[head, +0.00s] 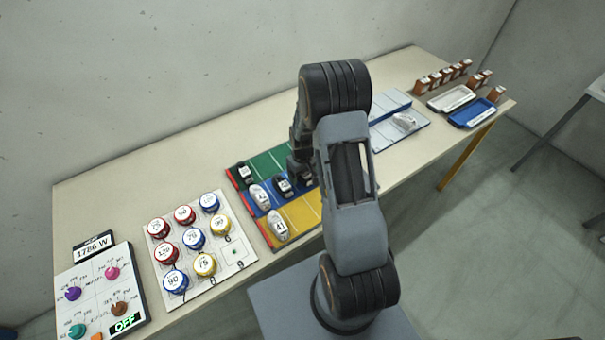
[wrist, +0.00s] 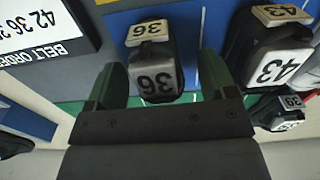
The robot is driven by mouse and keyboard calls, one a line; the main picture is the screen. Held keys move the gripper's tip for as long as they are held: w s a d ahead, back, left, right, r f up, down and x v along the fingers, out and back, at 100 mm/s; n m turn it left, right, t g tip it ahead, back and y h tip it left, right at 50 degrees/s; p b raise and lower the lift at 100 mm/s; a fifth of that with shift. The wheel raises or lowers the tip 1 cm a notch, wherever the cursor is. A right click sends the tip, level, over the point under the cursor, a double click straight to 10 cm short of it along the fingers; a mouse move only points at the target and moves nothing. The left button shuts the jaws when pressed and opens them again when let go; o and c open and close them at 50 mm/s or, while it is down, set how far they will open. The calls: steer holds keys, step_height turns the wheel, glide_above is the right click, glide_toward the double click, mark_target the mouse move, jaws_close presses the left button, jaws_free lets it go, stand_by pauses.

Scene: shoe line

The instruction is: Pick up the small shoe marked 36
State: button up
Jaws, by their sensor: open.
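The small black shoe marked 36 (wrist: 155,55) lies in the wrist view with pale number plates on its top and end. My gripper (wrist: 161,72) is open, with one dark green finger on each side of this shoe. I cannot tell whether the fingers touch it.
A black shoe marked 43 (wrist: 270,62) is close on the right in the wrist view, with a smaller one marked 39 (wrist: 284,112) below it. A belt order card (wrist: 40,35) is at left. A white shoe marked 41 (head: 278,226) stands on yellow.

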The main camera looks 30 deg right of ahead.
steer(key=shift+f, duration=0.15)
steer(key=c, duration=1)
